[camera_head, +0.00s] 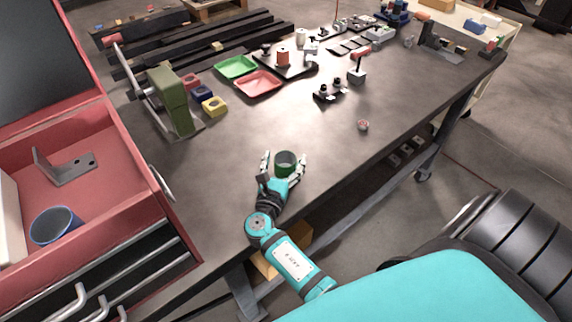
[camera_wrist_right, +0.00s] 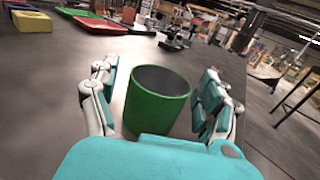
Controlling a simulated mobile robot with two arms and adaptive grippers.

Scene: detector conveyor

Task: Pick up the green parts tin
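The green parts tin (camera_head: 286,165) is a small, open-topped cylinder standing upright on the dark workbench (camera_head: 290,125) near its front edge. My right gripper (camera_head: 284,158) is around it, with one finger on each side. In the right wrist view the tin (camera_wrist_right: 156,104) stands between the spread fingers of the right gripper (camera_wrist_right: 158,95). A gap shows on the left side of the tin; on the right the finger pads are close to it, and I cannot tell whether they touch. The tin's lower front is hidden behind the palm. My left gripper is in neither view.
A red drawer cabinet (camera_head: 100,215) with a blue cup (camera_head: 55,226) stands at the left. A green tray (camera_head: 237,67), a red tray (camera_head: 258,84) and a green press (camera_head: 172,100) stand farther back. A small round part (camera_head: 363,125) lies to the right. The bench around the tin is clear.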

